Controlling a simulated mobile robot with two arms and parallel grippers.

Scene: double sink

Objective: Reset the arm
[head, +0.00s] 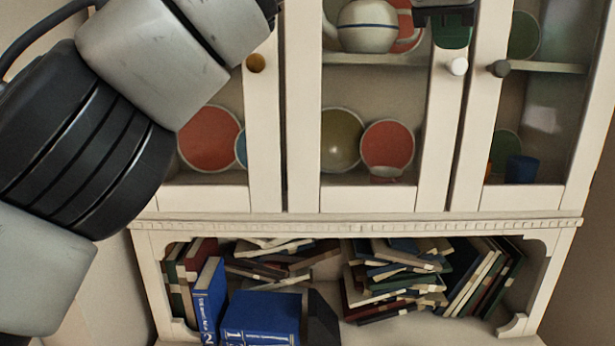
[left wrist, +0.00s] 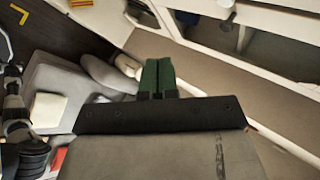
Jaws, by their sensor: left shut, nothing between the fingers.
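My left arm (head: 155,70) comes in from the left of the head view and crosses its upper left part. My left gripper (head: 453,32) shows at the top edge, in front of the cabinet, with only its dark end and green fingers in the picture. In the left wrist view the two green fingers (left wrist: 157,78) lie side by side, shut with nothing between them. My right gripper is in neither view.
A cream cabinet (head: 350,200) with glass doors and knobs (head: 457,66) fills the head view. Books (head: 262,316) fill the open shelf below.

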